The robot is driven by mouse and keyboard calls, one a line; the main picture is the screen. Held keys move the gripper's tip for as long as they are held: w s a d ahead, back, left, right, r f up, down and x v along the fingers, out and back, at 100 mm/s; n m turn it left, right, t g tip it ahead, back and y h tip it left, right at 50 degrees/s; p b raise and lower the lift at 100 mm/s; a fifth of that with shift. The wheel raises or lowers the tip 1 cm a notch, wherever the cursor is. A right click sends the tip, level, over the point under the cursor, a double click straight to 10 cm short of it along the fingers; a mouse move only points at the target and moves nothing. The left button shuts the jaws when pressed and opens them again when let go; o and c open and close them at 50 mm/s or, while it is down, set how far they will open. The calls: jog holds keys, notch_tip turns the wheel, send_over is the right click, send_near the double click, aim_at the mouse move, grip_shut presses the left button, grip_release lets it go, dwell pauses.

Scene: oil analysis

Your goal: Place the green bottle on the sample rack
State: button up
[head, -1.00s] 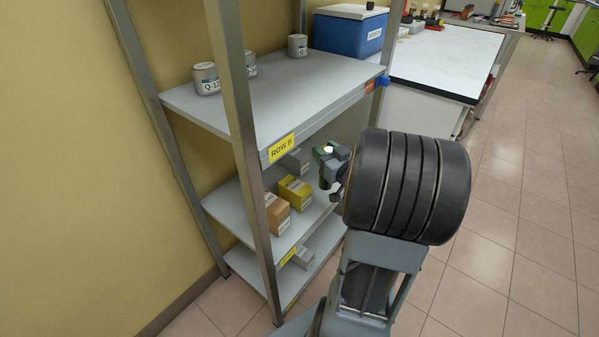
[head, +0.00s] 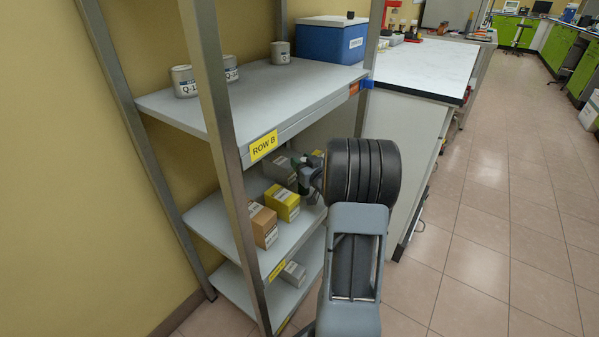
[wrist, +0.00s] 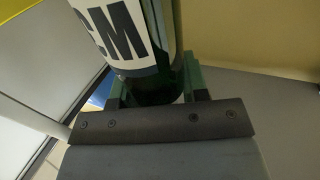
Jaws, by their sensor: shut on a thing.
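The green bottle (wrist: 160,85) fills the middle of the wrist view, with a white label reading "CM" in part. My gripper (wrist: 155,95) is shut on it, with a finger on each side. In the head view my gripper (head: 306,181) is at the shelf unit's front, near the middle shelf and beside a yellow box. There the bottle is mostly hidden by the gripper and can hardly be made out. I cannot identify a sample rack in either view.
A shelf unit marked ROW B (head: 263,146) stands at left. Its middle shelf (head: 225,218) holds a yellow box (head: 284,204), an orange-brown box (head: 262,224) and a grey box (head: 280,169). White cans and a blue cooler (head: 331,40) are on top. A white-topped bench (head: 420,66) stands behind; the floor at right is clear.

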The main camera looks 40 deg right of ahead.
jog(key=shift+f+b, duration=0.35)
jog(key=shift+f, duration=0.8)
jog(key=shift+f, duration=0.3)
jog(key=o, duration=1.2)
jog(key=shift+r, duration=0.1)
jog(key=shift+r, duration=0.25)
jog(key=s+p, duration=0.1)
jog(key=s, duration=0.3)
jog(key=s+p, duration=0.1)
jog(key=s, duration=0.7)
jog(key=shift+a+p, duration=0.35)
jog(key=shift+p, duration=0.05)
jog(key=shift+f, duration=0.1)
